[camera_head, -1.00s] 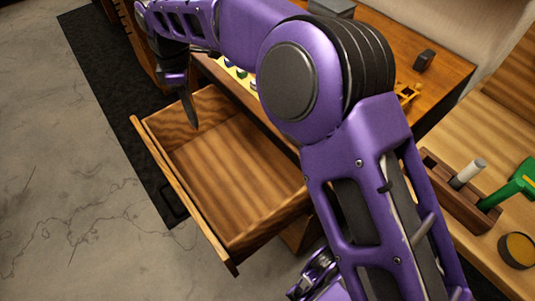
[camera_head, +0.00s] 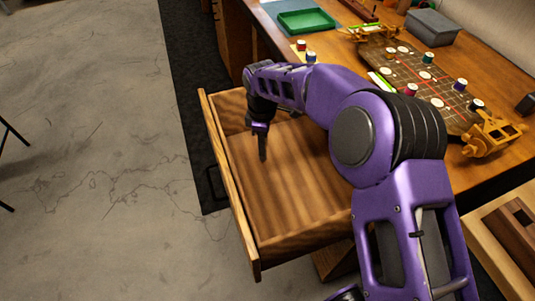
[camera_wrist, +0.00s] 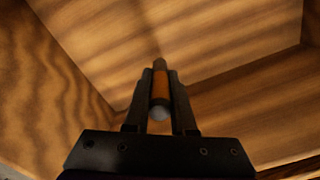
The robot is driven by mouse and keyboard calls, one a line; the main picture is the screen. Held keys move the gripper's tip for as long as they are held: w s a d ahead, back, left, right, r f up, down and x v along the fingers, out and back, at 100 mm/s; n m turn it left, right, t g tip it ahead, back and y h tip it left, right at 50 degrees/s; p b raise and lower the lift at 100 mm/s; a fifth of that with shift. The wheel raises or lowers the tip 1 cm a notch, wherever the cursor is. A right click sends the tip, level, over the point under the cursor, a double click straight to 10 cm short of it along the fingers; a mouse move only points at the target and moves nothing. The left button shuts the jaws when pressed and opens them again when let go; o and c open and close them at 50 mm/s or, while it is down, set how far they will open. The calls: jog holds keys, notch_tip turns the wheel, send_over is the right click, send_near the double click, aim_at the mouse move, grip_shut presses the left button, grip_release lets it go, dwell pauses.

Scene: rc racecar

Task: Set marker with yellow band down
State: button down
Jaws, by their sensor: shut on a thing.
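My gripper (camera_head: 262,150) points down over the inside of the open wooden drawer (camera_head: 227,190). In the wrist view, my gripper (camera_wrist: 160,92) is shut on a slim marker (camera_wrist: 160,86) held between the two fingers. The marker shows a yellow-orange band, a pale rounded near end and a darker far end. It points away from the wrist camera toward the drawer floor. Whether its far end touches the floor I cannot tell. The marker is too small to make out in the head view.
The drawer's visible floor is empty, with walls around it. The workbench (camera_head: 450,45) behind holds a brown game board (camera_head: 405,68) with several coloured spools, a green tray (camera_head: 303,20) and a grey box (camera_head: 432,28). My arm hides part of the drawer's right side.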

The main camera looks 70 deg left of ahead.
jog(key=shift+f, duration=1.85)
jog(key=shift+f, duration=0.1)
jog(key=shift+f+b, duration=0.15)
jog(key=shift+b, duration=0.2)
jog(key=c, duration=0.7)
grip_release()
jog(key=shift+c, duration=0.2)
notch_tip(320, 180, up, 12)
jog(key=shift+r+p, duration=0.25)
jog(key=shift+p, duration=0.6)
